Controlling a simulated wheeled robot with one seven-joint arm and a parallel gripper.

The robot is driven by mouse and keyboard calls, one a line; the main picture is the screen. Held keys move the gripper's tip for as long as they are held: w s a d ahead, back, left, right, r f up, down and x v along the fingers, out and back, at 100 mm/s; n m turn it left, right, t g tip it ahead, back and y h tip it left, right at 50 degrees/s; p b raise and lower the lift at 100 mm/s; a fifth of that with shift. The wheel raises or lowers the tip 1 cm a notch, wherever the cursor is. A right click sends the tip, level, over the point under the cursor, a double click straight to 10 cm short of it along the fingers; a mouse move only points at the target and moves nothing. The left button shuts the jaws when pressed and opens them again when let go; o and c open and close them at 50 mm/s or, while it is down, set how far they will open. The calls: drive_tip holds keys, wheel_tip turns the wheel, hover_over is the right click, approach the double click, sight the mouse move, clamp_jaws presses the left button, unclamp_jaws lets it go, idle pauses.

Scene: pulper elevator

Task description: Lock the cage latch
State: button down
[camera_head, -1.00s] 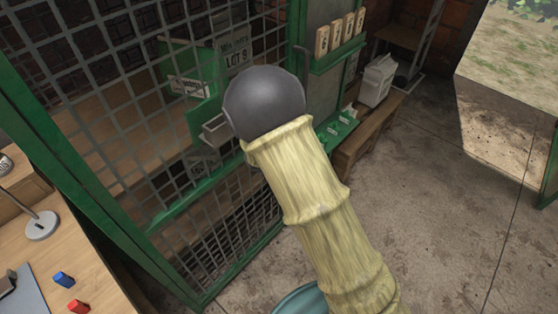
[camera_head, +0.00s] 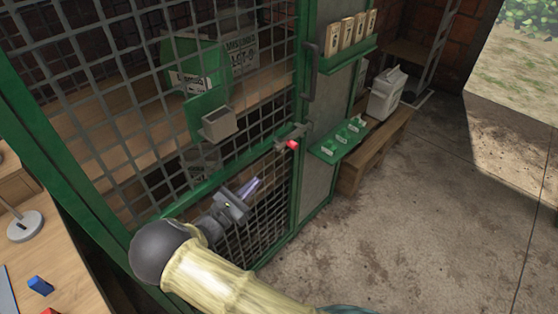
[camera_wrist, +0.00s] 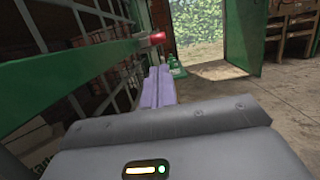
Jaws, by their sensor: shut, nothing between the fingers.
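The cage latch (camera_head: 291,139) is a grey bar with a red end, mounted at the right edge of the green-framed mesh door (camera_head: 225,176). Its red end also shows in the wrist view (camera_wrist: 150,40), above and beyond my fingers. My gripper (camera_head: 254,185) is in front of the door's lower mesh, below and to the left of the latch, apart from it. Its purple fingers are together and empty; they also show in the wrist view (camera_wrist: 158,86). Whether the latch bar is engaged in the post I cannot tell.
A dark vertical handle (camera_head: 309,72) stands on the post above the latch. A green shelf with tags (camera_head: 340,140) juts out to its right, beside a wooden bench (camera_head: 374,155). A desk (camera_head: 60,255) is at lower left. Concrete floor at right is clear.

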drive_tip(key=x, duration=1.4)
drive_tip(key=shift+s, duration=0.1)
